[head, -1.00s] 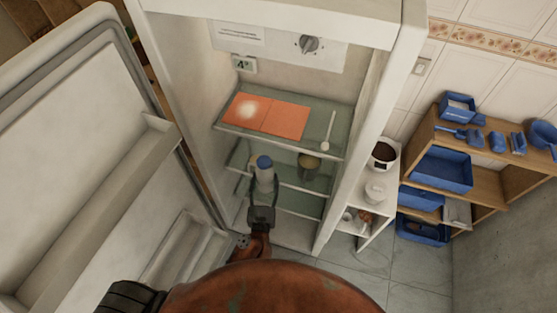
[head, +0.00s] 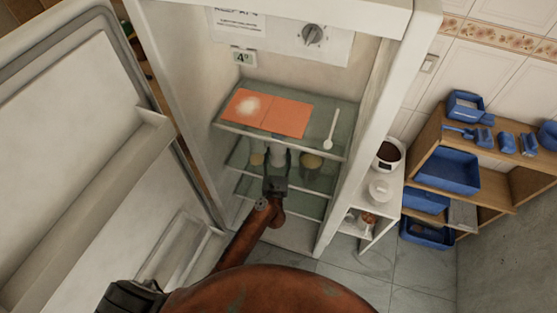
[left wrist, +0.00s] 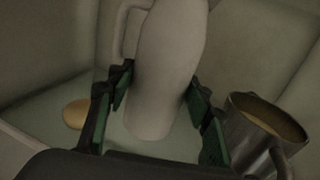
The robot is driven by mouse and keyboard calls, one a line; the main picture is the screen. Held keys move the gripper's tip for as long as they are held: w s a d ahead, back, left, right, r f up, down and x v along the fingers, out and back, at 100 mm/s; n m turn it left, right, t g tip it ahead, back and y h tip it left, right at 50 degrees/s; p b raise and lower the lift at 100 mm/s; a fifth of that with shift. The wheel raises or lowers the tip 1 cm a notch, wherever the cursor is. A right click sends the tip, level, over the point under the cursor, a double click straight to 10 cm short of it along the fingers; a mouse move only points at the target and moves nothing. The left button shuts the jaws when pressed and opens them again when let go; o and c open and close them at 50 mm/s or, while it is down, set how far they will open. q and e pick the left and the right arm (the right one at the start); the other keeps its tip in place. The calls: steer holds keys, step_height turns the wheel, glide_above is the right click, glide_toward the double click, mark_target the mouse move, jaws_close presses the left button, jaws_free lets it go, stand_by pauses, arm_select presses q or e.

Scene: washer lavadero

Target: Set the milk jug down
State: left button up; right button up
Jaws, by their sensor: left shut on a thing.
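The milk jug (left wrist: 165,65) is pale, with a handle at its upper left, and stands roughly upright between the two green-padded fingers of my left gripper (left wrist: 155,98), which is shut on it. In the head view the jug (head: 278,156) is inside the open fridge, under the top shelf and mostly hidden behind my left gripper (head: 276,173). Its base is close to the middle glass shelf (head: 293,178); I cannot tell if it touches. My right gripper is out of view.
A metal mug (left wrist: 245,140) stands close right of the jug, also visible in the head view (head: 311,166). A round tan item (left wrist: 77,113) lies to the left. The top shelf (head: 321,112) holds an orange sheet and a white spoon. The fridge door (head: 75,160) stands open left.

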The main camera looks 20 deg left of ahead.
mark_target(278, 164)
arm_select(q)
step_height(278, 164, down, 4)
steer(key=shift+r+b, duration=0.25)
steer(key=shift+b, duration=0.5)
steer(key=shift+w+f, duration=0.2)
steer(key=shift+w, duration=0.05)
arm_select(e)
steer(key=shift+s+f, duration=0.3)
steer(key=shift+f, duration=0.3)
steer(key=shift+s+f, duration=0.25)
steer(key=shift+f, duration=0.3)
arm_select(q)
steer(key=shift+r, duration=0.1)
steer(key=o, duration=1.7)
steer(key=shift+f, duration=0.25)
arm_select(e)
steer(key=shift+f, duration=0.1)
arm_select(q)
steer(key=shift+r, duration=0.15)
